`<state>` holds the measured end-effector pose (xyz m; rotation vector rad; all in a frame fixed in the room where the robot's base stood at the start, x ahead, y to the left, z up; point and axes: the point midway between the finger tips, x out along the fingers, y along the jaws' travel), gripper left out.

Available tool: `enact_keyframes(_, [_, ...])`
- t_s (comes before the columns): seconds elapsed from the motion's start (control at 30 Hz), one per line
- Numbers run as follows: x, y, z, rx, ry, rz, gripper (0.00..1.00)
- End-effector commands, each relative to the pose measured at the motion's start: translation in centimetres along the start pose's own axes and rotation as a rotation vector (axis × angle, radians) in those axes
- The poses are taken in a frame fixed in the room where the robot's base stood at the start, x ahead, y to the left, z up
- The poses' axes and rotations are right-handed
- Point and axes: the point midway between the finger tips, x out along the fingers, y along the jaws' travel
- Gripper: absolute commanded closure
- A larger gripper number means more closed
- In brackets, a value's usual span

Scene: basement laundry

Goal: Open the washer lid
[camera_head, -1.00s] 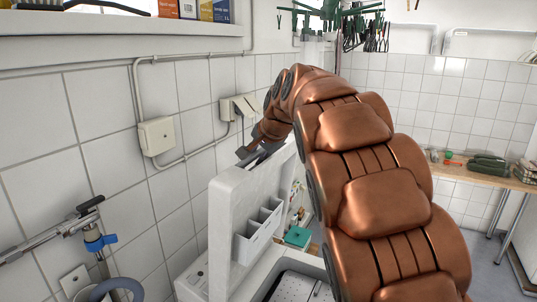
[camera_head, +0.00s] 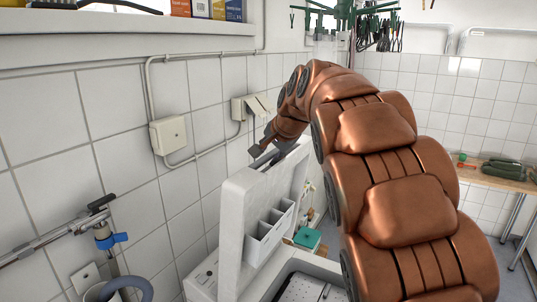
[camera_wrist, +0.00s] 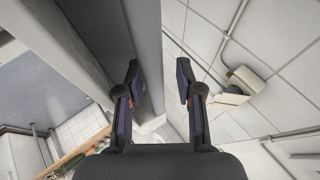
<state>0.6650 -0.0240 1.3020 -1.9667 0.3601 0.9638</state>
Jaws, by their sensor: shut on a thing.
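The white washer lid (camera_head: 238,225) stands raised, nearly upright, in the head view, with a pale compartment tray on its inner face. Below it is the washer body (camera_head: 200,280), with its top opening partly in view at the bottom edge. My gripper (camera_head: 268,155) is at the lid's upper edge, shut on it. In the wrist view my two fingers (camera_wrist: 160,85) stand apart, with the grey lid edge (camera_wrist: 147,45) running between them. The exact finger contact is hard to see. My arm hides part of the washer's right side.
A tiled wall with a junction box (camera_head: 168,135) and conduit is close behind the lid. A teal box (camera_head: 307,238) lies beyond the washer. A wooden table (camera_head: 500,181) is at right.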

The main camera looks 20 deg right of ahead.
Motion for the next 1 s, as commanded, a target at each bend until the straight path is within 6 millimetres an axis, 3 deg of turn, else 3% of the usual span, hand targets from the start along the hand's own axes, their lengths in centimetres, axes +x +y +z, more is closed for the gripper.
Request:
enact_keyframes(0.1, [-2.4, -0.8, -0.1, -0.004, 0.010, -0.019, 0.71])
enact_keyframes(0.5, [-9.6, -0.5, 0.0, -0.003, 0.009, -0.015, 0.71])
enact_keyframes(0.7, [-11.0, -0.4, 0.0, -0.003, 0.010, -0.013, 0.71])
enact_keyframes(1.0, [-11.0, -0.4, 0.0, -0.003, 0.008, -0.012, 0.71])
